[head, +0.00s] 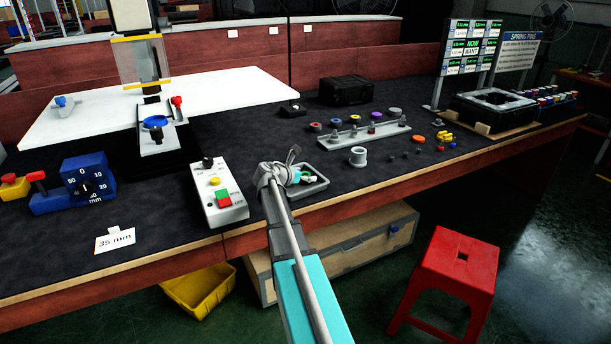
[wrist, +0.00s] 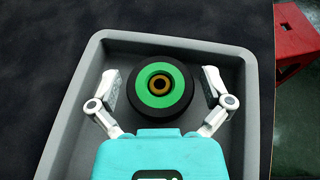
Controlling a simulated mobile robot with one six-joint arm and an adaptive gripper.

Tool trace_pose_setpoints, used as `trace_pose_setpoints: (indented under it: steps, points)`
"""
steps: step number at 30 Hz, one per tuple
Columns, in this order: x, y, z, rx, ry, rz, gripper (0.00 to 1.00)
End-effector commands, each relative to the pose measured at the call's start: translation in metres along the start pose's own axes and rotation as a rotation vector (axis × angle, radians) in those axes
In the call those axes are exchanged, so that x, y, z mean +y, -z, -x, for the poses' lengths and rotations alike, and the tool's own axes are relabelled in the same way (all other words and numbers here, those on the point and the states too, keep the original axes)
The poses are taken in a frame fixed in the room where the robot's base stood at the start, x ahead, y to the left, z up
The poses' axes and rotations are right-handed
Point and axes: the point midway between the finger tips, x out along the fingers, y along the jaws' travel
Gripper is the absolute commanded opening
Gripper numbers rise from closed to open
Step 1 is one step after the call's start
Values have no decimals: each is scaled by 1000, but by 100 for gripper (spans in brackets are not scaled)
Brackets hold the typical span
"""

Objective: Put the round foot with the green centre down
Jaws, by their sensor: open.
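The round foot with the green centre (wrist: 159,87) is black around a green ring with a brown middle. In the wrist view it sits inside a grey tray (wrist: 250,125), towards the tray's far wall. My gripper (wrist: 160,85) is open, with one finger on each side of the foot. A dark gap shows between each finger and the foot. In the head view my gripper (head: 290,176) is over the small tray (head: 318,186), and the foot is partly hidden behind it.
A control box (head: 217,195) with green and red buttons stands left of the tray. The table's front edge runs close by the tray. A red stool (head: 460,262) stands on the floor.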

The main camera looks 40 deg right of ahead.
Motion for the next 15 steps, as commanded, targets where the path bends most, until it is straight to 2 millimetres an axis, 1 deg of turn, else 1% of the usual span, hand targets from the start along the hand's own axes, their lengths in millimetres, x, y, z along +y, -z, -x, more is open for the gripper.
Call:
trace_pose_setpoints:
  steps: [8,12,15]
  points:
    - [0,-1,0,0,0,0,100]
    - [0,-4,2,0,0,0,100]
    - [0,-4,12,0,-1,1,100]
